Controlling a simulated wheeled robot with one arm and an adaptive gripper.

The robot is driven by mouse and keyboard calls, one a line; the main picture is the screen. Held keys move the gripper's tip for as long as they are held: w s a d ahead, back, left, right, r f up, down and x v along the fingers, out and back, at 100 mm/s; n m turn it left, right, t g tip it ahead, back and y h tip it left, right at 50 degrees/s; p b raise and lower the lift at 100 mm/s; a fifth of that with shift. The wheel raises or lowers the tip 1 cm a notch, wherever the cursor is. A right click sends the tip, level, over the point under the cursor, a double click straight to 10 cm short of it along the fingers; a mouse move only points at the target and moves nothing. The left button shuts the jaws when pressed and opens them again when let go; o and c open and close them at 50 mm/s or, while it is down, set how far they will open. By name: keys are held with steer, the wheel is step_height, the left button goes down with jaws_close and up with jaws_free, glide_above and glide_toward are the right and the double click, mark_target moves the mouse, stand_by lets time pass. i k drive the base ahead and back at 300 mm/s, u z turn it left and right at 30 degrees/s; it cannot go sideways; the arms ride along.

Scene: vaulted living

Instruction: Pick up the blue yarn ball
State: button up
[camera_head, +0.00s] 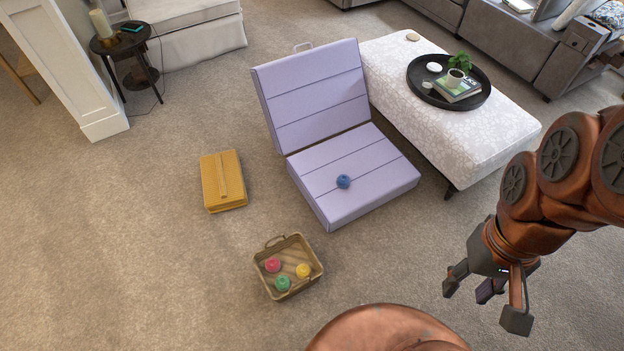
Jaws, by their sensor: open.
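The blue yarn ball (343,181) rests on the seat of a lavender folding floor chair (385,178), near the middle of the seat. My gripper (495,302) is at the lower right, open and empty, with its fingers spread and pointing down. It is apart from the ball, to the right of it and nearer to me. Nothing covers the ball in this view.
A tan basket (316,268) on the carpet holds a red, a green and a yellow ball. A mustard box (222,181) lies left of the chair. A patterned ottoman (500,128) with a black tray (415,82) stands behind right. Open carpet lies left and front.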

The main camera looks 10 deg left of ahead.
mark_target(343, 181)
steer(key=u, duration=0.05)
steer(key=i, duration=0.95)
steer(key=u, duration=1.95)
